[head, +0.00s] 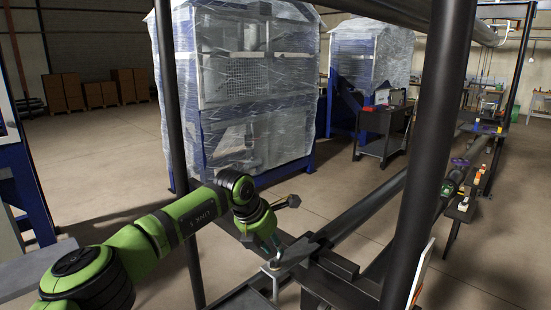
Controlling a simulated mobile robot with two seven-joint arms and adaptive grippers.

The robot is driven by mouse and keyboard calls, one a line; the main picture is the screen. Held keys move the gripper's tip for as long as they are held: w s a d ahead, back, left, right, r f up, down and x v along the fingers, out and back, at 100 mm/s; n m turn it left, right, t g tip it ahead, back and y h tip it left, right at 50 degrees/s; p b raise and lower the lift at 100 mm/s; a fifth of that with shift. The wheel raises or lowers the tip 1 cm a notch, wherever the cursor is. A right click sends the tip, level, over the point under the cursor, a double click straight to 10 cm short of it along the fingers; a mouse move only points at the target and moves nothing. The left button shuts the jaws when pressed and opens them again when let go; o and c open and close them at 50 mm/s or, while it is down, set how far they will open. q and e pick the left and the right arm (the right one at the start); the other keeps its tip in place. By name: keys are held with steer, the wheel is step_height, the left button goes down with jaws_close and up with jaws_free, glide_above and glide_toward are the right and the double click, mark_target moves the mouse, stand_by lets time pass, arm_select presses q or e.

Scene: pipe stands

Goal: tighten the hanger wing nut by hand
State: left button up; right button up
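My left arm comes in from the left, and my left gripper (273,249) points down at the near end of the pipe stand. Its fingertips are at or just above a small pale metal piece (272,268) with a short rod below it. This may be the hanger wing nut, but it is too small and partly covered to be sure. I cannot tell whether the fingers touch it or how far they are closed. My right gripper does not show.
A long dark pipe (365,207) runs away from the stand to the back right. A thick black post (428,150) and a thinner post (176,130) stand close by. A valve with a purple handle (460,162) is at the right. Wrapped machinery (250,100) stands behind; the floor at left is clear.

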arm_select(q)
steer(key=shift+d+f+n+y+b, duration=0.1)
steer(key=shift+f+n+y+b, duration=0.2)
steer(key=shift+n+b, duration=0.25)
steer(key=shift+r+n+t, duration=0.2)
steer(key=shift+n+t, duration=0.1)
steer(key=shift+n, duration=0.15)
steer(key=shift+r, duration=0.1)
steer(key=shift+f+b, duration=0.35)
steer(key=shift+f, duration=0.25)
steer(key=shift+r, duration=0.1)
jaws_close()
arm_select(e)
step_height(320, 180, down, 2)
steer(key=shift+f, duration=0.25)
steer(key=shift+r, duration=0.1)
